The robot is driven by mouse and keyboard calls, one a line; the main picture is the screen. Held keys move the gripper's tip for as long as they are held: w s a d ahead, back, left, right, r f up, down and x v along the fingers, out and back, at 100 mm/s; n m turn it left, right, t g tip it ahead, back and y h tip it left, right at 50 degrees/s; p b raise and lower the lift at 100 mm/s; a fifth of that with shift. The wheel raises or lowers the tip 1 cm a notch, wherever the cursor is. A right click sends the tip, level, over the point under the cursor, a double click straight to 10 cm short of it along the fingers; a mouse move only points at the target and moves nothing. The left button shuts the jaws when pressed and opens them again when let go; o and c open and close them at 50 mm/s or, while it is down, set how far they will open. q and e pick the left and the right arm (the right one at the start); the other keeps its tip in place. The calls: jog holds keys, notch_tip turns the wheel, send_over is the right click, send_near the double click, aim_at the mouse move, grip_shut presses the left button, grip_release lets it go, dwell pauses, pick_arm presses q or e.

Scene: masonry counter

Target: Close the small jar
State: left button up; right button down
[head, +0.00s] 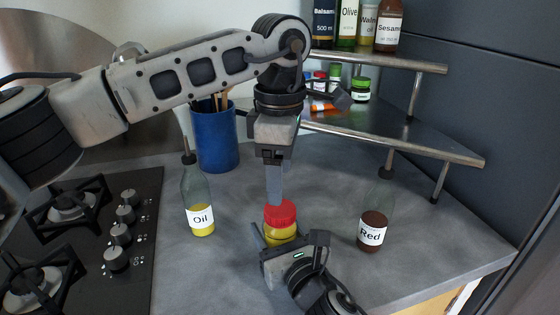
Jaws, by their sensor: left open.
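The small jar (279,231) stands on the grey counter, with yellow contents and a red lid (280,213) on its top. Whether the lid is seated tightly cannot be told. My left gripper (275,198) points straight down above the lid, open, its fingertips close to the lid's top. The fingers overlap in this view, so any contact is unclear. My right gripper (283,240) comes from the front at the jar's lower part. One finger shows at the jar's left side; its body hides the jar's base and the other finger's contact.
An oil bottle (201,220) stands left of the jar and a red bottle (373,229) right of it. A blue utensil holder (215,142) is behind, a stove (75,235) at left. A metal-railed shelf (410,136) with jars and bottles fills the back right.

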aim_at(280, 208)
pick_arm(q)
jog(key=n, duration=0.2)
jog(key=r+n, duration=0.1)
jog(key=n, duration=0.1)
jog(key=shift+n, duration=0.4)
jog(key=n, duration=0.2)
jog(key=r+n, duration=0.1)
jog(key=n, duration=0.2)
jog(key=shift+f, duration=0.15)
jog(key=shift+f, duration=3.95)
jog(key=c, duration=1.1)
jog(key=shift+o, duration=0.2)
jog(key=o, duration=1.1)
jog(key=shift+o, duration=0.2)
jog(key=shift+r, duration=0.1)
